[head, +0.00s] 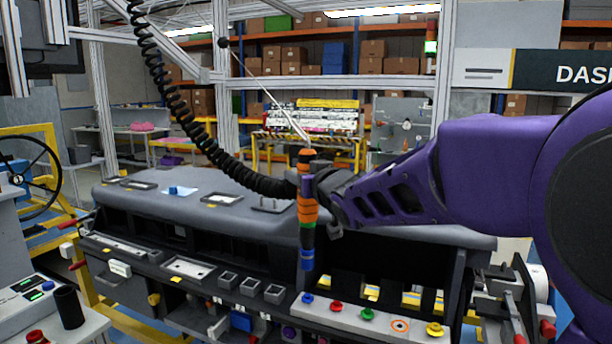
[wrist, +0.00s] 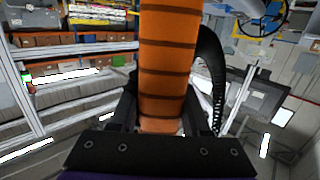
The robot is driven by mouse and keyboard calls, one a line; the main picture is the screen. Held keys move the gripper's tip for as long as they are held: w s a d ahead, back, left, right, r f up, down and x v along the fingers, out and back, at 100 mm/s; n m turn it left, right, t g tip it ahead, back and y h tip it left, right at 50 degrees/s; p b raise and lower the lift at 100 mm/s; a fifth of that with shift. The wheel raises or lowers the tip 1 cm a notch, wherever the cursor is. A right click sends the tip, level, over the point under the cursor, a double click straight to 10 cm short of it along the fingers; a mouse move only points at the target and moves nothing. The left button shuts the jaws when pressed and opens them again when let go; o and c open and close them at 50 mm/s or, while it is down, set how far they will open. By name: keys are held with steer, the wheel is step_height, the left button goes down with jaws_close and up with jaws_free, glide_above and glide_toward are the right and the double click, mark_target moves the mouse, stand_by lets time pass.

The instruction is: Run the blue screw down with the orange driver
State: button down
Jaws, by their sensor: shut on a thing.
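The orange driver (head: 307,211) hangs upright in the head view, with dark bands and a blue lower end. My gripper (head: 312,186) is shut around its body. In the wrist view the ribbed orange driver (wrist: 166,65) stands between the fingers of my gripper (wrist: 160,122). The blue screw (head: 307,298) is at the left end of a row of coloured screws on the pale strip of the dashboard module. The driver's lower end shows above the blue screw, with a gap in the picture. The wrist view does not show the screw.
Red (head: 337,305), green (head: 368,314) and yellow (head: 435,330) screws and an orange-ringed spot (head: 400,325) lie to the right on the strip. The dashboard module (head: 240,205) spans the middle. A black coiled cable (head: 190,125) runs down to the driver.

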step_height(320, 180, down, 7)
steer(key=b, duration=0.5)
steer(key=shift+r+b, duration=0.15)
steer(key=shift+b, duration=0.25)
steer(key=shift+d+f+b, duration=0.1)
steer(key=shift+f+b, duration=0.8)
steer(key=shift+f, duration=0.45)
stand_by(4.9)
